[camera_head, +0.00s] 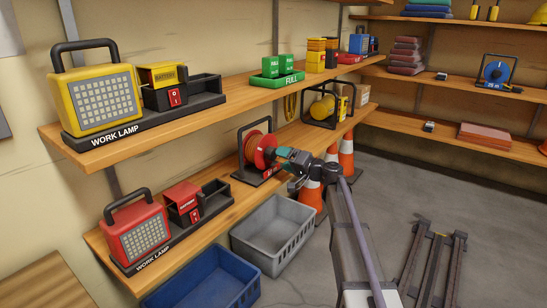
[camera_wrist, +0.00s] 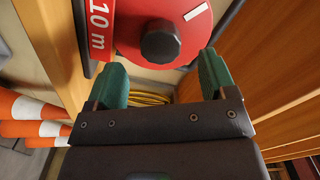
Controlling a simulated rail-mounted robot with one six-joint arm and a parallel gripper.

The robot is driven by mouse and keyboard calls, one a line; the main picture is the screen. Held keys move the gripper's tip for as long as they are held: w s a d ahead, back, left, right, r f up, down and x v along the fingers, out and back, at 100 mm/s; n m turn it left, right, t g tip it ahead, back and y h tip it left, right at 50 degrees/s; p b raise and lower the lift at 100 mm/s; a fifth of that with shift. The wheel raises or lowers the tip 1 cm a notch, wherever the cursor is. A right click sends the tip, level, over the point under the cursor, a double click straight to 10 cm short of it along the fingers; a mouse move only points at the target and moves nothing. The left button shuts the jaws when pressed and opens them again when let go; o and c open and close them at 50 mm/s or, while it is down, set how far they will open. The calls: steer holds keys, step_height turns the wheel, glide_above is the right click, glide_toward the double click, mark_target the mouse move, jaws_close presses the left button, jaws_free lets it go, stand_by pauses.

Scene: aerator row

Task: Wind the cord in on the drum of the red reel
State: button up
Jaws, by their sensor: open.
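The red reel (camera_head: 260,146) stands in a dark frame on the lower shelf in the head view. In the wrist view its red disc (camera_wrist: 126,33) shows close up, with a black round knob (camera_wrist: 160,44), a white mark on the disc and a "10 m" label. My gripper (camera_head: 281,155) is at the reel's right side in the head view. In the wrist view my gripper's (camera_wrist: 162,70) green fingers are spread apart, with the knob ahead between their tips and nothing held. Whether a fingertip touches the disc, I cannot tell. The cord is mostly hidden.
Orange-white cones (camera_head: 346,158) stand right of my gripper. A grey crate (camera_head: 262,254) and a blue crate (camera_head: 193,300) sit below the shelf. A red work lamp (camera_head: 140,232) is left on the lower shelf; the upper shelf (camera_head: 235,92) runs above.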

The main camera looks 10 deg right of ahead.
mark_target(273, 154)
steer(key=x, duration=0.5)
steer(key=shift+w, duration=0.1)
steer(key=shift+c, duration=0.2)
steer(key=c, duration=0.9)
steer(key=shift+m, duration=0.3)
steer(key=m, duration=0.5)
steer(key=shift+r, duration=0.1)
steer(key=m, duration=0.5)
steer(key=shift+r, duration=0.1)
steer(key=shift+m, duration=0.3)
